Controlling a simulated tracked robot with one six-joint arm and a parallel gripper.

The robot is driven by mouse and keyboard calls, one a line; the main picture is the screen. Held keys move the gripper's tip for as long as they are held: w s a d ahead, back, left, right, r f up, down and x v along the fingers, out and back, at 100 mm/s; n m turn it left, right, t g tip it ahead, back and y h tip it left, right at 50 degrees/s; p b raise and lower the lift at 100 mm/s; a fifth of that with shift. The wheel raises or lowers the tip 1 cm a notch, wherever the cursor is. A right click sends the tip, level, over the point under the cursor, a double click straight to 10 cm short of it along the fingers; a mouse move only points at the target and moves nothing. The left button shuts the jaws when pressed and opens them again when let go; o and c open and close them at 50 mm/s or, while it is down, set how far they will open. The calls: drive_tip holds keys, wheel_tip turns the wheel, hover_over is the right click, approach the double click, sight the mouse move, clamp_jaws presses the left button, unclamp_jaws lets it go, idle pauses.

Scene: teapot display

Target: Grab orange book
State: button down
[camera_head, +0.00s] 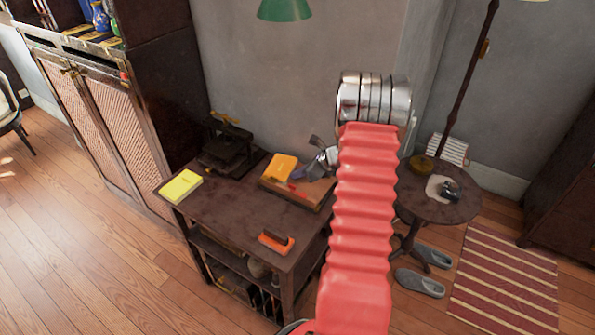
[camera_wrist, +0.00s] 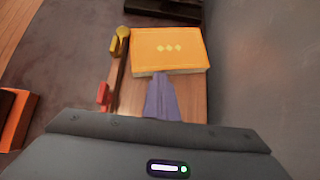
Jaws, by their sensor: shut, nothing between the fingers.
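The orange book (camera_head: 280,167) lies on a wooden board on the dark table. My gripper (camera_head: 302,172) is just to the right of the book in the head view. In the wrist view its purple-grey fingers (camera_wrist: 160,78) are shut and empty, with their tips at the book's near edge. I cannot tell whether they touch it. The book's far side is fully visible.
The wooden board (camera_head: 313,193) also carries a red-handled tool (camera_wrist: 102,94). A yellow book (camera_head: 181,186) lies at the table's left, an orange and dark object (camera_head: 276,242) at its front. A dark machine (camera_head: 228,150) stands behind, near the grey wall (camera_head: 270,80).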

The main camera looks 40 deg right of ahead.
drive_tip(key=s+d, duration=0.1)
drive_tip(key=s+d+r, duration=0.1)
drive_tip(key=shift+s+h, duration=0.3)
drive_tip(key=shift+s, duration=0.1)
drive_tip(key=v, duration=0.8)
drive_tip(key=shift+s+d+r, duration=0.25)
drive_tip(key=shift+d, duration=0.1)
drive_tip(key=a+r+n+g, duration=0.1)
drive_tip(key=a+r+n, duration=0.4)
drive_tip(key=a, duration=0.4)
drive_tip(key=a+r+n+g+y, duration=0.1)
drive_tip(key=a+r+n, duration=0.4)
drive_tip(key=a, duration=0.4)
drive_tip(key=a+r+n+g, duration=0.1)
drive_tip(key=a+r+n, duration=0.3)
drive_tip(key=a, duration=0.4)
drive_tip(key=s+a+r+n+h, duration=0.1)
drive_tip(key=s+a+r+n, duration=0.2)
drive_tip(key=s+a+n, duration=0.5)
drive_tip(key=s+a+r+n+h, duration=0.1)
drive_tip(key=s+a+r+n, duration=0.2)
drive_tip(key=s+a+n, duration=0.5)
drive_tip(key=a+n, duration=0.1)
drive_tip(key=n, duration=0.1)
drive_tip(key=shift+s+a+r+n+h, duration=0.2)
drive_tip(key=shift+a+r+n+h, duration=0.15)
drive_tip(key=shift+n+h, duration=0.05)
drive_tip(key=c, duration=2.5)
unclamp_jaws()
drive_tip(key=shift+c, duration=0.2)
